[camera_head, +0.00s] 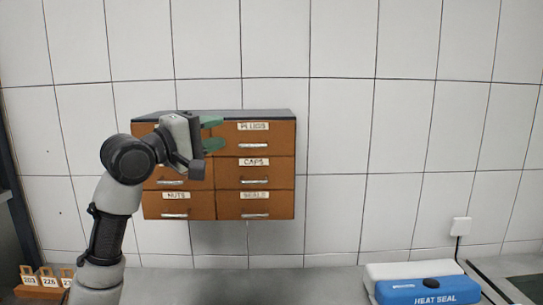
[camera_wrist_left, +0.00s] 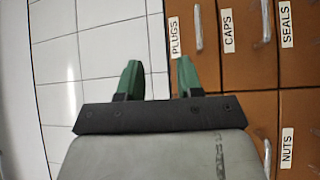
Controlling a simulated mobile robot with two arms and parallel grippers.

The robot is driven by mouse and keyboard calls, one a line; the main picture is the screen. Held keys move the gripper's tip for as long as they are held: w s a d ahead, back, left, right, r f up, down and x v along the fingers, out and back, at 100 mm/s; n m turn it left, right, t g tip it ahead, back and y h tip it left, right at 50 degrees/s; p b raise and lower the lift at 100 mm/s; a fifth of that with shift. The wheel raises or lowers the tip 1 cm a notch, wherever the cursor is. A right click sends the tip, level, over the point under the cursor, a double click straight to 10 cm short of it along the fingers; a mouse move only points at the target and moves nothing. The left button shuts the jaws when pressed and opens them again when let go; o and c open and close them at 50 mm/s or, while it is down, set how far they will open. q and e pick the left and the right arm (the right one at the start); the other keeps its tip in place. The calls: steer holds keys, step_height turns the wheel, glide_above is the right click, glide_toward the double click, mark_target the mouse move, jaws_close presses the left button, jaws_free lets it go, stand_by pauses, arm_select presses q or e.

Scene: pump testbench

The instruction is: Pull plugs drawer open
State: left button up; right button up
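The plugs drawer (camera_head: 268,138) is the top right brown drawer of a wall-mounted cabinet, with a white PLUGS label and a silver bar handle (camera_head: 253,146). It looks shut. In the left wrist view the PLUGS drawer (camera_wrist_left: 183,48) and its handle (camera_wrist_left: 198,27) are at the top, turned sideways. My left gripper (camera_head: 213,133) is in front of the cabinet, left of the PLUGS handle and apart from it. Its green fingers (camera_wrist_left: 159,78) are spread, with nothing between them. My right gripper is not in view.
Below are the CAPS drawer (camera_head: 272,173) and SEALS drawer (camera_head: 280,205), with the NUTS drawer (camera_head: 203,205) at lower left. A blue and white heat sealer (camera_head: 427,290) stands on the counter (camera_head: 300,290) at right. Numbered wooden tags (camera_head: 45,278) stand at lower left. The wall right of the cabinet is bare tile.

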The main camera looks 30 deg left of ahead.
mark_target(250, 147)
arm_select(q)
step_height(250, 147, down, 6)
steer(key=b, duration=0.5)
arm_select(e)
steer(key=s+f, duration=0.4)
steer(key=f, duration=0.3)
arm_select(q)
steer(key=p+x, duration=0.1)
steer(key=x, duration=0.2)
steer(key=p+x, duration=0.1)
steer(key=x, duration=0.2)
steer(key=p+x, duration=0.1)
steer(key=x, duration=0.2)
steer(key=shift+d+r, duration=0.1)
steer(key=shift+r, duration=0.3)
steer(key=shift+w+d+p, duration=0.1)
steer(key=shift+w+p, duration=0.2)
steer(key=shift+w, duration=0.25)
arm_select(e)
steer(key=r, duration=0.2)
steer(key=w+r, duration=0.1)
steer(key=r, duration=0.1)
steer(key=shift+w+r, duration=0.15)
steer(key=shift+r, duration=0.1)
arm_select(q)
jaws_close()
